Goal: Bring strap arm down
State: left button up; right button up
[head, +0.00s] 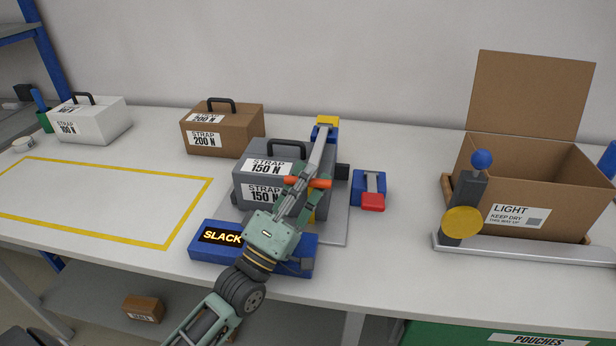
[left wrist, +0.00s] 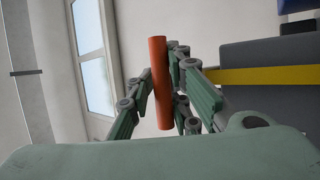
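The strap arm (head: 317,152) is a grey bar running from a blue post with a yellow top (head: 326,121) toward me, over the grey 150 N box (head: 240,188). Its orange cross handle (head: 320,183) also shows in the left wrist view (left wrist: 159,95), upright in the picture between my fingers. My left gripper (head: 300,187) is at this handle, its fingers closed against both sides. A blue unit (head: 205,252) in front of the box shows SLACK; my left arm partly covers it. My right gripper is not in view.
A blue block with a red pad (head: 372,202) is right of the box. A brown 200 N box (head: 240,128) and white 100 N box (head: 105,120) stand left. An open carton (head: 570,215) and blue-knobbed lever (head: 481,161) stand right. The yellow-outlined area (head: 100,202) is clear.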

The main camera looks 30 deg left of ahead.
pick_arm(q)
jog(key=o, duration=0.4)
jog(key=shift+s+d+r, duration=0.1)
jog(key=shift+s+r, duration=0.05)
jog(key=shift+s, duration=0.15)
jog(key=shift+c, duration=0.2)
jog(key=shift+f, duration=0.2)
jog(key=shift+s+f, duration=0.25)
jog(key=v, duration=1.1)
jog(key=shift+s+r, duration=0.1)
jog(key=shift+s, duration=0.05)
jog(key=shift+c, duration=0.3)
